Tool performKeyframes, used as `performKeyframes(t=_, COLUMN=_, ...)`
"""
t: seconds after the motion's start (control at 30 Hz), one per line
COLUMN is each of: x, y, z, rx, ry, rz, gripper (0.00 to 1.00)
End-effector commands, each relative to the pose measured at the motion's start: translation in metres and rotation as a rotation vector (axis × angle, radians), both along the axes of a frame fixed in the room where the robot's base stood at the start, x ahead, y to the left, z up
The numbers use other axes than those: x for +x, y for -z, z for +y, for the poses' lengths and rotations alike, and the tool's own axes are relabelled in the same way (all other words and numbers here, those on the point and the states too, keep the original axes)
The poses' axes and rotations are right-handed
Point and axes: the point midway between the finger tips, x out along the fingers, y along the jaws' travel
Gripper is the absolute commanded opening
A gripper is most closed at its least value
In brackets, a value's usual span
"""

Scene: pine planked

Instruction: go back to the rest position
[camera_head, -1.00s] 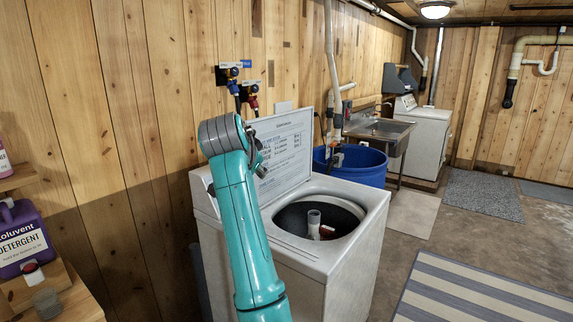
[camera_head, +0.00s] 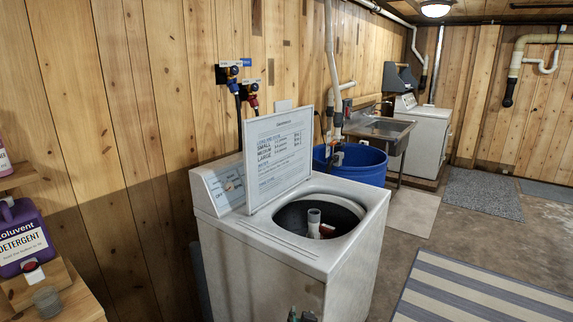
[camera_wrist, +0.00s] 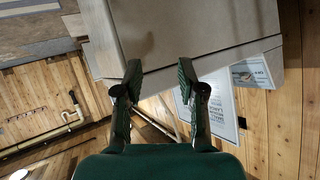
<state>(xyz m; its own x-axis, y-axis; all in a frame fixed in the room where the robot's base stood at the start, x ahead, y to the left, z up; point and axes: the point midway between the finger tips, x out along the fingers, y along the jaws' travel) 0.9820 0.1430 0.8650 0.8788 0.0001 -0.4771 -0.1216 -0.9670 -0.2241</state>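My gripper (camera_wrist: 157,82) shows in the wrist view with its two green fingers apart and nothing between them. Beyond the fingers is the white top-loading washer (camera_wrist: 195,25), seen upside down. In the head view only a small green bit of my arm shows at the bottom edge, in front of the washer (camera_head: 260,270). The washer's lid (camera_head: 279,150) is up, and a printed chart faces out from it. The round tub opening (camera_head: 330,205) shows a dark drum and a pale centre post.
A purple detergent jug (camera_head: 24,238) and a cup (camera_head: 47,299) stand on wooden shelves at the left. A blue tub (camera_head: 365,165) and a sink (camera_head: 380,128) stand behind the washer. Open floor with a striped rug (camera_head: 480,295) lies to the right.

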Motion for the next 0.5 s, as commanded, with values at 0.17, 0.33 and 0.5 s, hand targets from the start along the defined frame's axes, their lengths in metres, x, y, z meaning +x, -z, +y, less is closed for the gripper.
performKeyframes(t=0.17, x=-0.055, y=0.049, z=-0.026, rx=-0.03, ry=-0.037, rz=-0.011, gripper=0.4)
performKeyframes(t=0.33, x=-0.108, y=0.082, z=-0.047, rx=-0.056, ry=-0.069, rz=-0.028, gripper=0.4)
performKeyframes(t=0.5, x=-0.165, y=0.104, z=-0.067, rx=-0.077, ry=-0.095, rz=-0.047, gripper=0.4)
